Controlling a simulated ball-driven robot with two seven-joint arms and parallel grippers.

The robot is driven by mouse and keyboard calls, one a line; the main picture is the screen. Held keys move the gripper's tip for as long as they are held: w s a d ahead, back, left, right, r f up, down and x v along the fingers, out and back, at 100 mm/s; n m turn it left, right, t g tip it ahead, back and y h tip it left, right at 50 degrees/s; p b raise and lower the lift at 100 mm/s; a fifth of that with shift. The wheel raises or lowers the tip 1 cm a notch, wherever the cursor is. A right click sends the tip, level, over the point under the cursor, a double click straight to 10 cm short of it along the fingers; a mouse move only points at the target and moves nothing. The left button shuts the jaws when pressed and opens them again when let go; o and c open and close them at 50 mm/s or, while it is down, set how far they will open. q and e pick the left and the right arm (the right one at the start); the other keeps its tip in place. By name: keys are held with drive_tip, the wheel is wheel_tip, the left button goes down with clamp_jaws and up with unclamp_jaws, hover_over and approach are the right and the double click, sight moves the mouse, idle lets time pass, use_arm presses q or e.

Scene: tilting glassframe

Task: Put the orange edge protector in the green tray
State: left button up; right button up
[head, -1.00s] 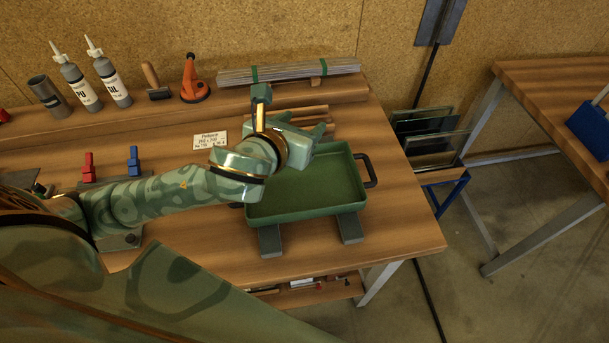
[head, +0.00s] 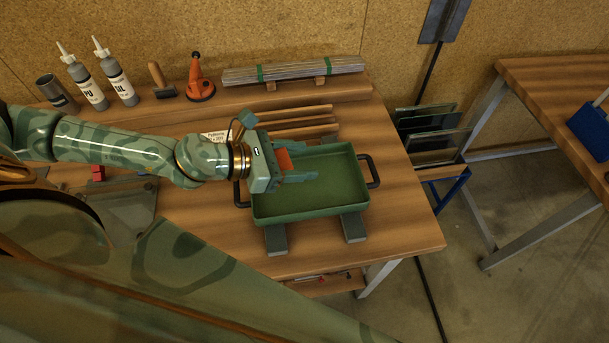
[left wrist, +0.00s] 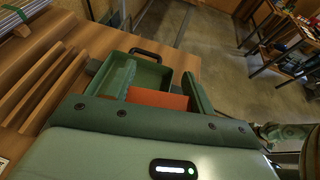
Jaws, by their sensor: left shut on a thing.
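The orange edge protector (head: 284,160) is between the fingers of my left gripper (head: 298,168), which is shut on it. In the left wrist view the edge protector (left wrist: 157,99) shows as an orange block between the two green fingers (left wrist: 160,88). The green tray (head: 312,213) stands on the bench with a dark handle at each end. My left gripper is over the left part of the tray, and the edge protector is above it near the back left. The left wrist view also shows the tray (left wrist: 150,71) beyond the fingers. My right gripper does not show.
The tray rests on dark bars (head: 275,239). Wooden strips (head: 300,122) lie behind it. Glass panes (head: 432,130) stand right of the bench.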

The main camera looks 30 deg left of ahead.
use_arm(q)
drive_tip(key=s+f+m+g+h, duration=0.1)
drive_tip(key=s+f+m+g, duration=0.1)
drive_tip(key=s+f, duration=0.1)
drive_tip(key=b, duration=0.6)
hover_over(331, 182)
drive_tip(key=shift+t, duration=0.3)
drive_tip(key=f, duration=0.9)
drive_tip(key=shift+s+a+f, duration=0.15)
drive_tip(key=shift+s+f, duration=0.15)
drive_tip(key=shift+s, duration=0.1)
drive_tip(key=shift+w+f, duration=0.25)
drive_tip(key=shift+f, duration=0.05)
drive_tip(key=f, duration=0.1)
drive_tip(key=f+b, duration=0.2)
drive_tip(key=shift+w+f, duration=0.15)
drive_tip(key=shift+w, duration=0.1)
